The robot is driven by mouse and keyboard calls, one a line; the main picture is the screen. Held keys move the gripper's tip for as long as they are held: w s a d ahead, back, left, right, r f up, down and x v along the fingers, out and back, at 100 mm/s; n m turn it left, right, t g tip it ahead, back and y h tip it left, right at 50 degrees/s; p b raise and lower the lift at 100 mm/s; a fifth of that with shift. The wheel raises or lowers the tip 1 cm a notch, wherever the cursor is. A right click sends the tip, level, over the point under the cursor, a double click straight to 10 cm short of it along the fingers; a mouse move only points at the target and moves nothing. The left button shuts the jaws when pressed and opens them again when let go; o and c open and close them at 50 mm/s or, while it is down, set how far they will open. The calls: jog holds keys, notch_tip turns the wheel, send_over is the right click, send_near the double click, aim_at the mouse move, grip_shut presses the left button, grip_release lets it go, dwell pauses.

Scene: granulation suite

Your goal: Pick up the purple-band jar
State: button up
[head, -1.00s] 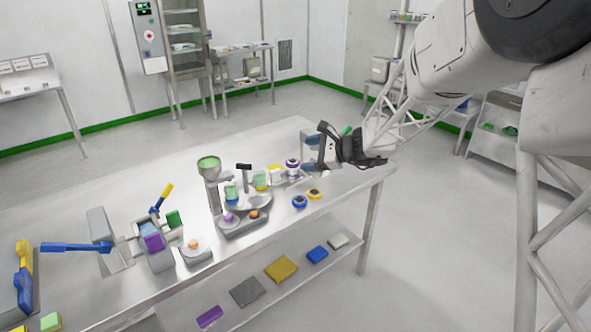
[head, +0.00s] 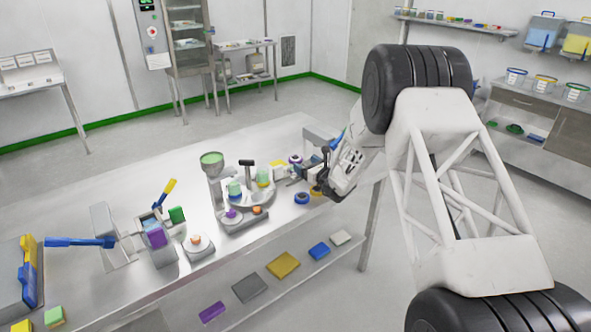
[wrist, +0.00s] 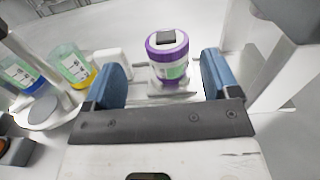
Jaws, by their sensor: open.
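The purple-band jar (wrist: 167,58) has a purple lid with a dark square on top, a pale body with a green label, and a purple band low down. It stands upright in the wrist view, centred beyond my gripper. In the head view the jar (head: 296,160) is small, on the steel table just past my gripper (head: 312,174). In the wrist view my gripper (wrist: 165,78) is open, its two blue fingers spread left and right of the jar's line. I see no finger touching the jar. My gripper partly hides the jar's surroundings in the head view.
Left of the jar stand a white container (wrist: 113,64) and green-filled vessels with yellow (wrist: 72,62) and blue bands on a round plate. A grey upright (wrist: 276,65) stands to the right.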

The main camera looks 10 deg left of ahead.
aim_at(298, 159)
jog(key=shift+w+f+m, duration=0.3)
jog(key=shift+f, duration=0.2)
jog(key=shift+x, duration=1.25)
jog(key=shift+w+a, duration=0.1)
jog(key=shift+w, duration=0.05)
jog(key=shift+x, duration=2.45)
jog(key=shift+w, duration=0.1)
jog(key=shift+c, duration=0.4)
jog(key=c, duration=0.8)
